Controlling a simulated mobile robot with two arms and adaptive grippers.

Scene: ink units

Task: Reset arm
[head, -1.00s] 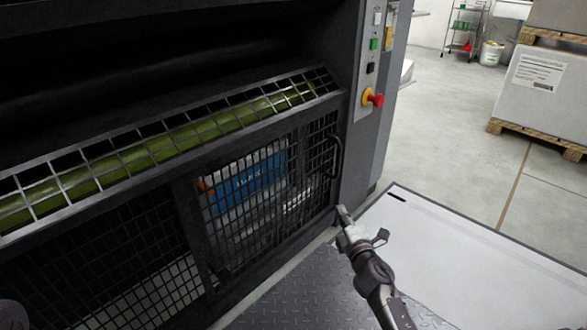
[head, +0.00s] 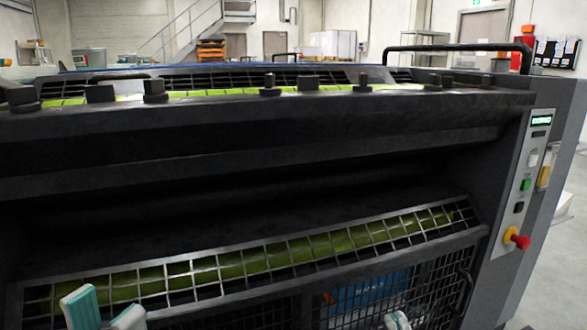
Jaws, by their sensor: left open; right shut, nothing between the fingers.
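My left gripper (head: 82,306) shows at the bottom left, its teal and white fingertip pads raised in front of the machine's lower grille. It is open, and I see nothing held in it. My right gripper (head: 404,319) just enters at the bottom edge, right of the middle. Only its pale fingertips show; it is shut and empty. The rest of both arms is below the picture. Both grippers appear in front of the dark press (head: 250,150), but I cannot tell how far from it they are.
The press fills most of the view, with a mesh guard over a green roller (head: 262,254) and a blue unit (head: 370,293) behind the lower mesh. A red stop knob (head: 517,239) sits on the side panel at the right. Open floor lies beyond on the right.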

